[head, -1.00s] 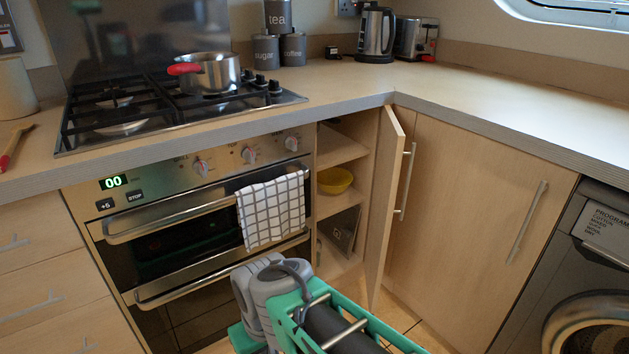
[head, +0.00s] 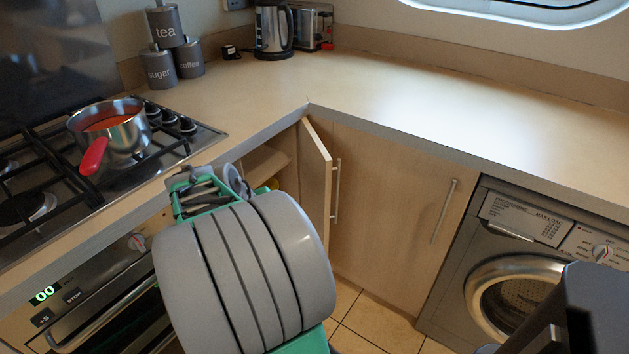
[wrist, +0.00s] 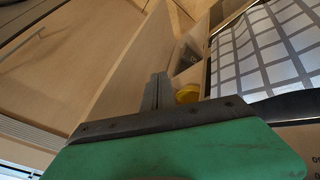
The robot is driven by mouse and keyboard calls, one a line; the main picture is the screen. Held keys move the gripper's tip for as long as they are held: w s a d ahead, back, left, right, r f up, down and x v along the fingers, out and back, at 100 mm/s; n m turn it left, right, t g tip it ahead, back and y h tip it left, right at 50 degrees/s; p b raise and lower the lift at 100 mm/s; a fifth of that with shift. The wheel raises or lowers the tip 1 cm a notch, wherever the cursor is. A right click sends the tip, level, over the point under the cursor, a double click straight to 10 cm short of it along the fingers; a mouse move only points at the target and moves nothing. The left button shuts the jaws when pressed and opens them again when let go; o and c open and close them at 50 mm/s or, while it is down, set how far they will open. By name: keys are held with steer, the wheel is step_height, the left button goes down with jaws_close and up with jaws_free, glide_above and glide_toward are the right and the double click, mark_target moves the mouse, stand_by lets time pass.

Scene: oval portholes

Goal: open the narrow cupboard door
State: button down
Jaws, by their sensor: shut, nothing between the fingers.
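The narrow cupboard door (head: 315,180) stands partly open, swung out from the corner, with its slim bar handle (head: 336,190) on the right-hand face. The opening to its left shows a shelf (head: 265,160) and a bit of a yellow bowl; my arm covers the lower part. In the wrist view the bowl (wrist: 187,94) shows just right of my fingertips, with the pale door panel (wrist: 140,62) to their left. My gripper (wrist: 157,90) is shut and empty, at the cupboard opening by the door. I cannot tell whether it touches the door. In the head view my arm hides the fingertips.
A pan with a red handle (head: 112,125) sits on the hob beside my arm. The checked towel (wrist: 265,50) hangs close by on the right in the wrist view. A wide closed cupboard (head: 390,200) and a washing machine (head: 520,265) stand to the right. Some tiled floor is clear.

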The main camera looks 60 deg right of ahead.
steer(key=s+d+r+m+g, duration=0.1)
steer(key=s+d+r, duration=0.1)
steer(key=s+d, duration=0.25)
steer(key=shift+h, duration=0.4)
steer(key=shift+s+d+r+b+x, duration=0.3)
steer(key=shift+b+x, duration=0.1)
steer(key=shift+x, duration=1.5)
steer(key=shift+s+d+r+b+x, duration=0.15)
steer(key=shift+s+d+b+x, duration=0.15)
steer(key=shift+x, duration=1.6)
steer(key=shift+s+d+r+b+x, duration=0.25)
steer(key=shift+s+b+x, duration=0.15)
steer(key=shift+x, duration=1.5)
